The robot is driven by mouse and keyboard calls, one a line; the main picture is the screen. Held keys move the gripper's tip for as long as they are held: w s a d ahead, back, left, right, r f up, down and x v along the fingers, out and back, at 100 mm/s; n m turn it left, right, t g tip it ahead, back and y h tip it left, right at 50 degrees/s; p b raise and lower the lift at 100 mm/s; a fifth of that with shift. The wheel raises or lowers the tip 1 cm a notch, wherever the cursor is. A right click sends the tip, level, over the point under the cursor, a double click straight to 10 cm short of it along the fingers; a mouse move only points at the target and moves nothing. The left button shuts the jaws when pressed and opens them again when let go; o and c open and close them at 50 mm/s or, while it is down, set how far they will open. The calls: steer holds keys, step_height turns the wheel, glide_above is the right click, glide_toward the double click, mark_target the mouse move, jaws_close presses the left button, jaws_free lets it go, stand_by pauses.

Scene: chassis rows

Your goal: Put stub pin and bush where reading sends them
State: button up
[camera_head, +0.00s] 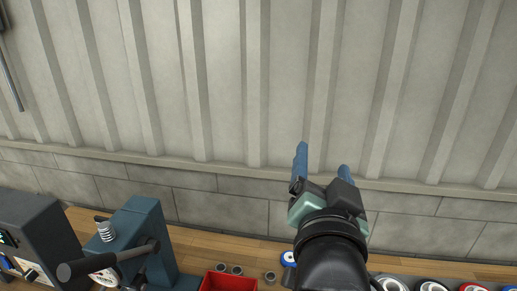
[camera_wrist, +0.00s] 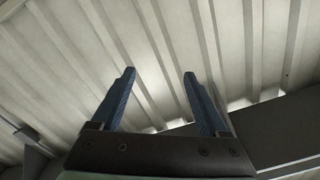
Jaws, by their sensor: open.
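My gripper (camera_head: 322,157) is raised in front of the corrugated wall, with its two blue fingers apart and nothing between them. In the wrist view the open fingers (camera_wrist: 160,73) point up at the wall panels. Small grey round parts stand on the wooden bench by a red bin: one part (camera_head: 221,267) is behind the bin, another (camera_head: 237,270) is beside it, and a third (camera_head: 270,277) is to the right. I cannot tell which, if any, is the stub pin or the bush. No reading is legible.
A blue machine (camera_head: 146,240) with a dark handle and a dial stands at the lower left, beside a dark grey box (camera_head: 37,235). The red bin (camera_head: 230,284) is cut off by the bottom edge. Several coloured round items (camera_head: 432,286) line the lower right.

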steer(key=s+a+r+n+t+y, duration=0.2)
steer(key=s+a+r+n+t, duration=0.2)
steer(key=r, duration=0.8)
steer(key=s+a+r+n+t+y, duration=0.2)
steer(key=s+a+r+n+t, duration=0.2)
steer(key=s+a+r, duration=0.3)
step_height(320, 180, up, 5)
steer(key=shift+s+t, duration=0.65)
steer(key=shift+t, duration=0.15)
